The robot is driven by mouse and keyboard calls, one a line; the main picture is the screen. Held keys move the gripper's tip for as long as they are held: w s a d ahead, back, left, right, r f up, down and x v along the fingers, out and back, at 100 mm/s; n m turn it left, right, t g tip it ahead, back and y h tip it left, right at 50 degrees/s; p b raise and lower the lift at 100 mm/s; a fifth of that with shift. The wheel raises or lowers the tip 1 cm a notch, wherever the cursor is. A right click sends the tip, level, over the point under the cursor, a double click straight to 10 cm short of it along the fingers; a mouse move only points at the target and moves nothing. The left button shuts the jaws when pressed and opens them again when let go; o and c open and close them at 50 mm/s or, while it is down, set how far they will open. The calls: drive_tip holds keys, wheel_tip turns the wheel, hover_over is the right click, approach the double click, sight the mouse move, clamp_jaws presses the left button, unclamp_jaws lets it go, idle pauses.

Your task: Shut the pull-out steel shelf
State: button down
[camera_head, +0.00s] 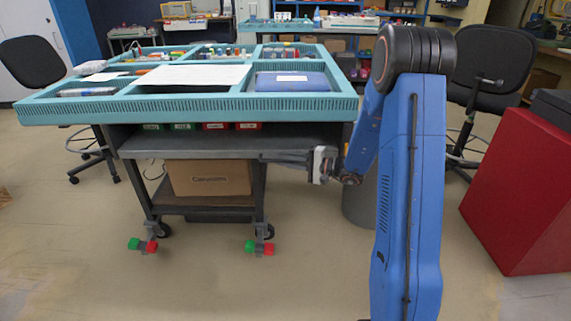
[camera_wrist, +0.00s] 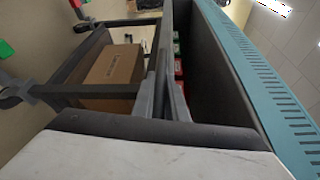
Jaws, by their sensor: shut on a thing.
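The grey steel shelf (camera_head: 200,147) sits below the teal-rimmed workbench top, and its front edge faces me. It appears to stick out a little below the top, but how far is hard to tell. My gripper (camera_head: 266,157) reaches in from the right at the shelf's front edge, right of its middle. In the wrist view its two grey fingers (camera_wrist: 165,82) close together around the narrow shelf edge (camera_wrist: 166,25). The exact contact at the fingertips is partly hidden by the fingers.
Red and green bins (camera_head: 216,126) stand behind the shelf front. A cardboard box (camera_head: 210,178) sits on the lower shelf. The teal top (camera_head: 190,106) overhangs above. A red cabinet (camera_head: 525,190) stands at right, and the floor in front is clear.

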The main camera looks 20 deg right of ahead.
drive_tip(key=shift+w+d, duration=0.1)
drive_tip(key=shift+w, duration=0.05)
drive_tip(key=c, duration=1.8)
unclamp_jaws()
drive_tip(key=shift+o, duration=0.2)
drive_tip(key=v, duration=1.7)
drive_tip(key=shift+d, duration=0.15)
